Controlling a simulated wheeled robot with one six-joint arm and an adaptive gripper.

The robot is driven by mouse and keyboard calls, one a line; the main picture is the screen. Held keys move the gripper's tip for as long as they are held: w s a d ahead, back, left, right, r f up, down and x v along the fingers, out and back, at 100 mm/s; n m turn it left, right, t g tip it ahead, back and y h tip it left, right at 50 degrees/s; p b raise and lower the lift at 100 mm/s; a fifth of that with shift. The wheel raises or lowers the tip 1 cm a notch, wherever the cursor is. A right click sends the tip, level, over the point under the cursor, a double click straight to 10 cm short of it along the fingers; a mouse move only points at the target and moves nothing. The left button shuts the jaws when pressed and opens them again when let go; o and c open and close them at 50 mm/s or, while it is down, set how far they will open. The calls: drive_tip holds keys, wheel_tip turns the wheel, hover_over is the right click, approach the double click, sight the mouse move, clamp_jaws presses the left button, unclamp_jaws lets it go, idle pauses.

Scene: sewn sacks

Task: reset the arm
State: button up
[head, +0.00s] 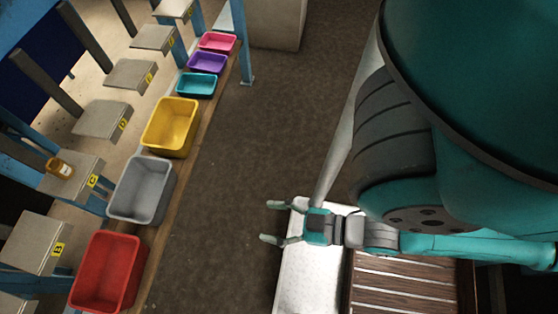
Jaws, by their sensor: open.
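My gripper (271,221) is at the lower middle of the head view, with its two fingers apart and pointing left. Nothing is between the fingers. It is above or beside a white perforated surface (307,272). My teal arm stretches from the gripper to the right, and its large upper links fill the right side of the view.
A wooden shelf on the left holds red (108,272), grey (142,191), yellow (170,127), teal (196,84), purple (207,63) and pink (217,42) bins. Labelled plates stand behind; one bears an amber bottle (59,168). A slatted wooden surface (400,287) lies below my arm. The brown floor (235,150) between is clear.

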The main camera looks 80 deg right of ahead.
drive_tip(key=shift+s+r, duration=0.3)
drive_tip(key=shift+s, duration=0.35)
idle(2.3)
